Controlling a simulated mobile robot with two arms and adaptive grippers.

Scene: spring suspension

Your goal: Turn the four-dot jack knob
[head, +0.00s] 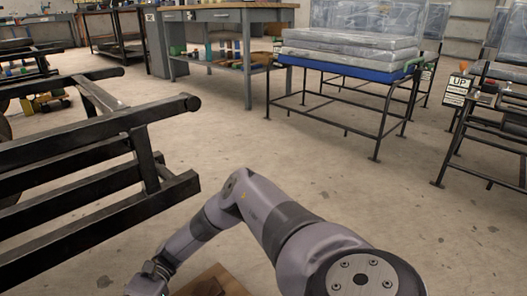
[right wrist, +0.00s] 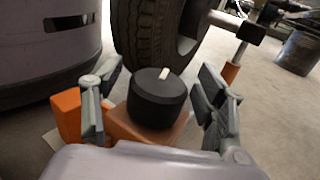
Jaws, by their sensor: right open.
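A black round knob (right wrist: 157,100) with a white pointer mark on top sits on an orange jack body (right wrist: 150,132) in the right wrist view. No dots are visible on it, so I cannot tell whether it is the four-dot one. My right gripper (right wrist: 158,74) is open, with one finger on each side of the knob and visible gaps between. In the head view my right arm reaches down to the lower left, and its gripper is out of frame. My left gripper is in neither view.
A black tyre (right wrist: 150,30) stands just behind the knob. An orange and metal rod part (right wrist: 232,62) is at its right. In the head view, a black metal frame (head: 110,130) fills the left, a blue-topped stand (head: 345,68) is at the back, and open floor lies between.

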